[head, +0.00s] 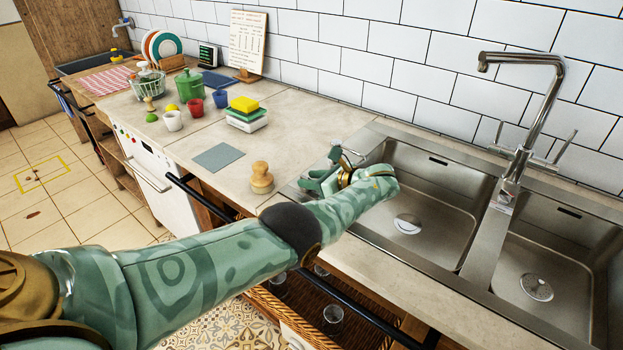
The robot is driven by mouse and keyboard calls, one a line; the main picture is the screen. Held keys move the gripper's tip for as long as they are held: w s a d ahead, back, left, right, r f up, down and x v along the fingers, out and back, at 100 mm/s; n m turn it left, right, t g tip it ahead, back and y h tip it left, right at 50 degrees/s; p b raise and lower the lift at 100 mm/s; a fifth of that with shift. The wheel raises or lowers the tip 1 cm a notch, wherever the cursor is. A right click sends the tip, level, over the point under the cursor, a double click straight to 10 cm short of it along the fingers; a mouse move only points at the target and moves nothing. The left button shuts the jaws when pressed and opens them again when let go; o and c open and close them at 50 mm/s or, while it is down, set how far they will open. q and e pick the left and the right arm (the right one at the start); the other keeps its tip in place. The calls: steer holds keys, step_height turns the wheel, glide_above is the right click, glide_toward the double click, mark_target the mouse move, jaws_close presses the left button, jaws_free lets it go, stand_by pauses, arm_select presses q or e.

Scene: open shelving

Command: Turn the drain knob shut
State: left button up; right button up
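My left gripper (325,176) is at the left rim of the double steel sink (480,220), its arm reaching across the counter from the left. My wrist and hand cover part of that rim and the left basin's near-left corner. The fingers are small and partly covered, so I cannot tell whether they are open or shut. I cannot make out a drain knob; one at this rim may be hidden by the gripper. The left basin has a round drain (407,224), the right basin another drain (536,287). My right gripper is not in view.
A chrome faucet (513,150) stands between the basins. Left of the gripper are a wooden knobbed object (261,178), a grey mat (219,157) and stacked sponges and dishes (246,113). A black rail (360,305) runs along the counter front. White tiles close off the back.

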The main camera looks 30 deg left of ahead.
arm_select(q)
steer(key=w+v, duration=0.1)
steer(key=v, duration=1.5)
steer(key=shift+s, duration=0.4)
